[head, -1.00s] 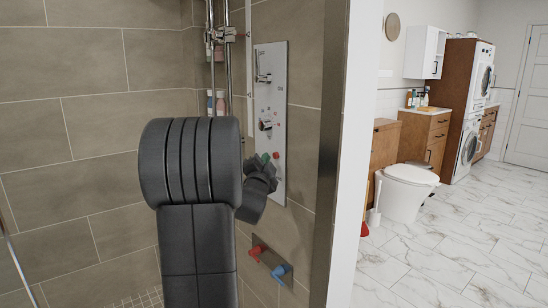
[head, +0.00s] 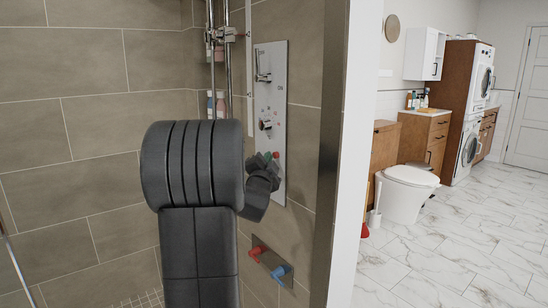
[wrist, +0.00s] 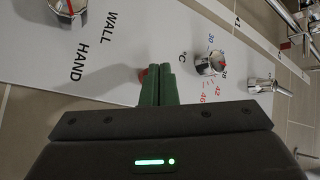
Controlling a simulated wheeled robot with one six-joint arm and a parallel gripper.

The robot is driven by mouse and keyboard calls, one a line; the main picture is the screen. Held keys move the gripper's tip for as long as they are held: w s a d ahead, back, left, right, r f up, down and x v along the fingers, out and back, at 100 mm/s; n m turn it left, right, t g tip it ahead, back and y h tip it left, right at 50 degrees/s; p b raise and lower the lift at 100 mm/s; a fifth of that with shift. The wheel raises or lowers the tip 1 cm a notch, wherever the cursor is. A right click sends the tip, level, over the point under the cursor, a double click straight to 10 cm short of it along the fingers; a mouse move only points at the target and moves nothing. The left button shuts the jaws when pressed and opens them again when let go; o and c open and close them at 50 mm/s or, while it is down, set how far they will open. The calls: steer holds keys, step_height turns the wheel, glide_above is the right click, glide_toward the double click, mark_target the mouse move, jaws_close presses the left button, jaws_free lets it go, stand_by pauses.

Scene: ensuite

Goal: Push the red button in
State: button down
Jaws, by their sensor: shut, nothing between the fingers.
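The red button (head: 276,155) sits low on the pale shower control panel (head: 281,110), just right of my gripper's tips in the head view. In the wrist view a sliver of the red button (wrist: 142,75) shows at the left of the fingertips, and the rest is hidden behind them. My gripper (wrist: 158,70) has green fingers pressed together with nothing between them. The fingertips point at the panel, over or beside the button. I cannot tell whether they touch it. My arm hides part of the gripper (head: 264,159) in the head view.
Metal knobs (wrist: 209,63) and (wrist: 67,8) project from the panel on either side of my fingers. Red (head: 258,251) and blue (head: 280,270) handles stick out below the panel. Open marble floor (head: 440,250) lies beyond.

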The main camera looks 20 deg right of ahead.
steer(key=shift+w+d, duration=0.15)
steer(key=shift+d, duration=0.2)
stand_by(0.4)
steer(key=shift+a+b, duration=0.15)
steer(key=shift+b, duration=0.15)
steer(key=shift+s+a, duration=0.3)
steer(key=shift+a, duration=0.4)
steer(key=shift+a, duration=0.1)
steer(key=a, duration=0.1)
steer(key=s+a, duration=0.1)
steer(key=a, duration=0.2)
steer(key=shift+s+a, duration=0.2)
steer(key=shift+s, duration=0.15)
